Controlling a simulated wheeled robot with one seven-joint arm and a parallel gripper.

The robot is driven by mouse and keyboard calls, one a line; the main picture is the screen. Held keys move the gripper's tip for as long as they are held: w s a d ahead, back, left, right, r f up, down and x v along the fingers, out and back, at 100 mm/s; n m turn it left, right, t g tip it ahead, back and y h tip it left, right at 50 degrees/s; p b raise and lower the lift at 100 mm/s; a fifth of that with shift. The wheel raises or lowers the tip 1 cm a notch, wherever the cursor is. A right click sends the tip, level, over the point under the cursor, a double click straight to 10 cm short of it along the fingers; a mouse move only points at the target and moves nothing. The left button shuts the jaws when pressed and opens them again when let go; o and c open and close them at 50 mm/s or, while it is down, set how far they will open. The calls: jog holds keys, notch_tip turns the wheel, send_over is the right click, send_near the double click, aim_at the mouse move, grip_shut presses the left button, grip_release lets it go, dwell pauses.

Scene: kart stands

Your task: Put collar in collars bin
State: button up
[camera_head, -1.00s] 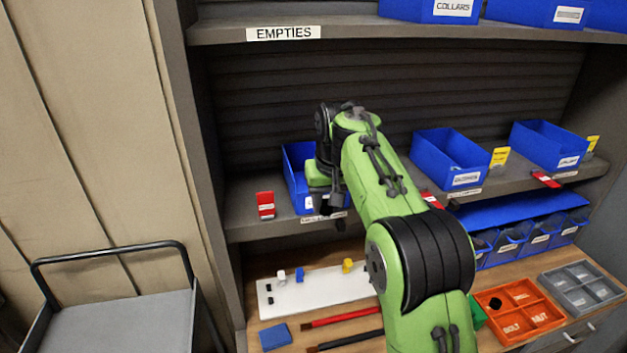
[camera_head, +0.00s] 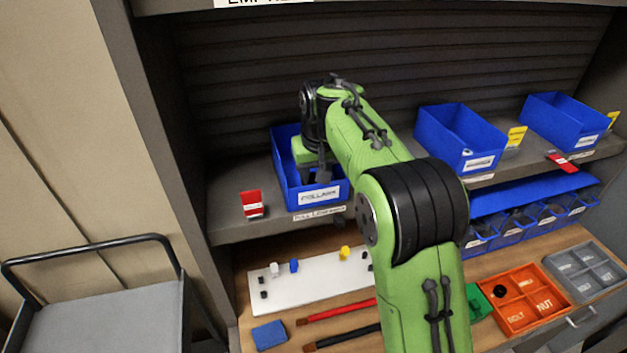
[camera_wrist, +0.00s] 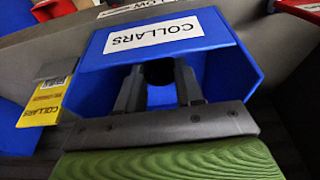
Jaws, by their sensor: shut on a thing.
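My gripper (camera_wrist: 158,90) is shut on a dark round piece, the collar (camera_wrist: 158,72), held between its fingertips. The collars bin (camera_wrist: 225,65) is blue with a white COLLARS label. In the wrist view the fingers and collar show against its blue inside. In the head view the collars bin (camera_head: 337,194) stands on the middle shelf at the left. My gripper (camera_head: 322,176) is over or within its opening, behind the labelled front wall; its exact depth is unclear. The collar cannot be made out in the head view.
A red card (camera_head: 253,204) stands left of the bin. Other blue bins (camera_head: 460,138) stand farther right on the shelf. A yellow COLLARS card (camera_wrist: 45,103) shows in the wrist view. Below are a white board (camera_head: 308,283) and an orange tray (camera_head: 519,306).

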jog(key=x, duration=0.2)
jog(key=shift+s+f, duration=0.1)
jog(key=shift+f, duration=0.25)
jog(key=shift+s, duration=0.15)
jog(key=shift+d, duration=0.1)
jog(key=shift+f, duration=0.2)
jog(key=o, duration=1.1)
jog(key=shift+o, duration=0.2)
jog(key=shift+r, duration=0.1)
jog(key=v, duration=1.2)
jog(key=shift+r, duration=0.25)
